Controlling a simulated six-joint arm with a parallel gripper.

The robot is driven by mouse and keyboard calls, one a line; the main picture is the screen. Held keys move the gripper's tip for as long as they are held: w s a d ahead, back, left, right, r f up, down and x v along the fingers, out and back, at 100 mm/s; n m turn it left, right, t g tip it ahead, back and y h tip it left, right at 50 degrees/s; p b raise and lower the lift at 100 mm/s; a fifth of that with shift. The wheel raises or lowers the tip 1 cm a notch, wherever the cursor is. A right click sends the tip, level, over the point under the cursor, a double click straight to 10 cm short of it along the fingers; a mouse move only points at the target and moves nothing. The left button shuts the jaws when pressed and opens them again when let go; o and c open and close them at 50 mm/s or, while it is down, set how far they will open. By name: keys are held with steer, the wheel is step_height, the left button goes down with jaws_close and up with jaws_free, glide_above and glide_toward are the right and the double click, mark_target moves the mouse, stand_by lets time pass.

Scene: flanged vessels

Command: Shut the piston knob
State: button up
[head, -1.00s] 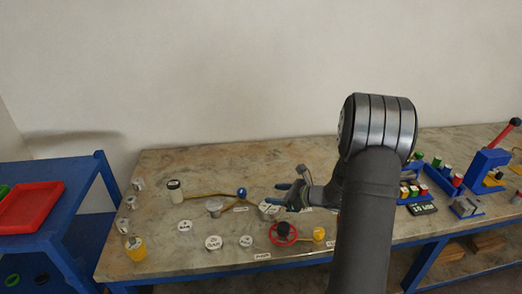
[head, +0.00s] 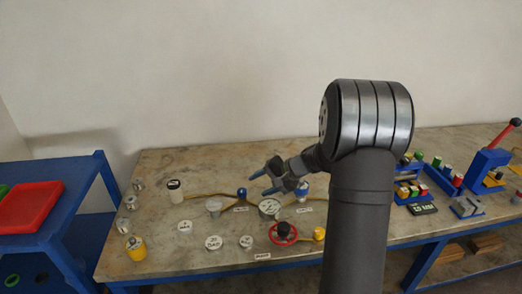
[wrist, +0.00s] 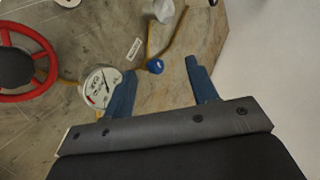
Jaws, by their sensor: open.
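A round blue knob (head: 242,192) sits at the middle of the table beside a yellow pipe. A small label (head: 240,209) lies in front of it, too small to read, so I cannot confirm it is the piston knob. A second blue-topped fitting (head: 303,187) is partly hidden behind my gripper. My gripper (head: 260,182) is open and empty, above the table, right of the first knob. In the wrist view the blue knob (wrist: 155,66) shows beyond and between the two blue fingers (wrist: 160,88), apart from them.
A dial gauge (head: 269,208) stands close below my gripper. A red handwheel (head: 283,233) is in front of it. White round caps (head: 213,243) lie at the front. Open air is above the table.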

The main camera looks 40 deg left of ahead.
step_height(320, 180, up, 12)
steer(key=w+a+n+t+h, duration=0.15)
steer(key=n+t+h, duration=0.3)
steer(key=n, duration=1.95)
steer(key=s+x, duration=0.1)
steer(key=x, duration=1)
steer(key=w+v, duration=0.1)
steer(key=v, duration=0.9)
steer(key=shift+r, duration=0.3)
steer(key=shift+s+d, duration=0.1)
steer(key=shift+d, duration=0.05)
